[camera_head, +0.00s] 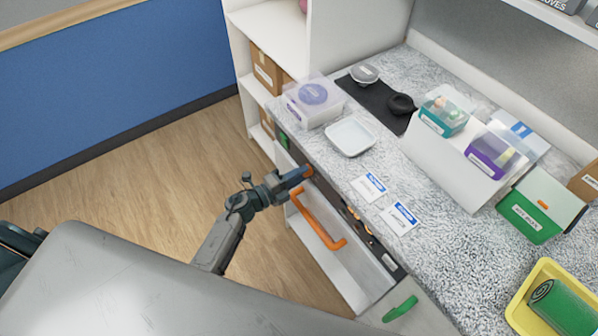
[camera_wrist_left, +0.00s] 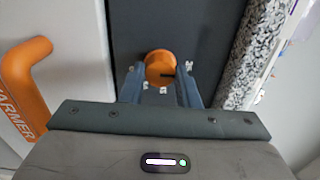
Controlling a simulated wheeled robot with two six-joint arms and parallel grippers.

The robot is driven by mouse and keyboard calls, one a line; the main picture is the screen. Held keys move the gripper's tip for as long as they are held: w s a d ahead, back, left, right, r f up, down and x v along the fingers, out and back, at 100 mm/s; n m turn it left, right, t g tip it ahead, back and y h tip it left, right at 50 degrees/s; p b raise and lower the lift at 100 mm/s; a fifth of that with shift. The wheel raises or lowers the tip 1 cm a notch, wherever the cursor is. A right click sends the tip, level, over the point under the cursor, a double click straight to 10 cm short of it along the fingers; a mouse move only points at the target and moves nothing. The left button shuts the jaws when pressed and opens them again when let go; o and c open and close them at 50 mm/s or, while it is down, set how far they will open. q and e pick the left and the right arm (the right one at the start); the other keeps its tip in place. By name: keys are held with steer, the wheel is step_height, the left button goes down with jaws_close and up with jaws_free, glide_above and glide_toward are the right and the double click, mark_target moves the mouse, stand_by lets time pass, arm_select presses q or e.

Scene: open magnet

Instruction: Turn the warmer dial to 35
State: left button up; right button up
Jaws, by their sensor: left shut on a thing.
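The orange warmer dial (camera_wrist_left: 160,66) sits on a dark panel in the left wrist view, with small pale marks around it that are too small to read surely. The dial (camera_head: 309,171) is mostly hidden by the fingers in the head view. My right gripper is not in view.
An orange handle (camera_head: 320,222) on the pale warmer front is close to my left gripper; its lettering shows in the wrist view (camera_wrist_left: 22,88). The speckled counter (camera_head: 330,170) above holds a white tray (camera_head: 351,137), boxes and packets. A green handle (camera_head: 400,309) is further right.

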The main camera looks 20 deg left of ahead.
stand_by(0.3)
arm_select(q)
steer(key=o, duration=1)
steer(key=b+v, duration=0.3)
steer(key=v, duration=0.7)
steer(key=shift+s+a, duration=0.3)
